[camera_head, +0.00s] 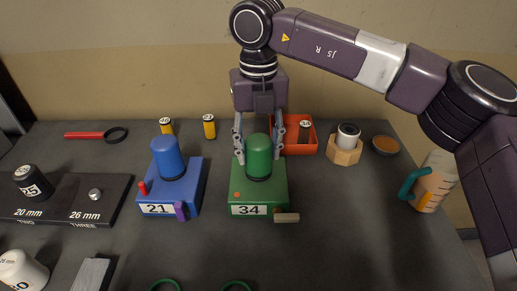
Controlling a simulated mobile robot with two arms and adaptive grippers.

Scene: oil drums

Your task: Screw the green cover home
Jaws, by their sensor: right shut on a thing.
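The green cover (259,160) is a rounded cap upright on top of the green block (259,192), which bears the label 34. A dark ring shows at the cover's lower edge. My right gripper (259,150) comes down from above with one finger on each side of the green cover, shut on it. The far side of the cover and any thread under it are hidden. My left gripper is not in view.
A blue block (185,193) labelled 21 with a blue cover (168,158) stands to the left. A red tray (306,133) is close behind the right finger. A wooden holder (344,152) and a jug (432,180) stand to the right. The front right is clear.

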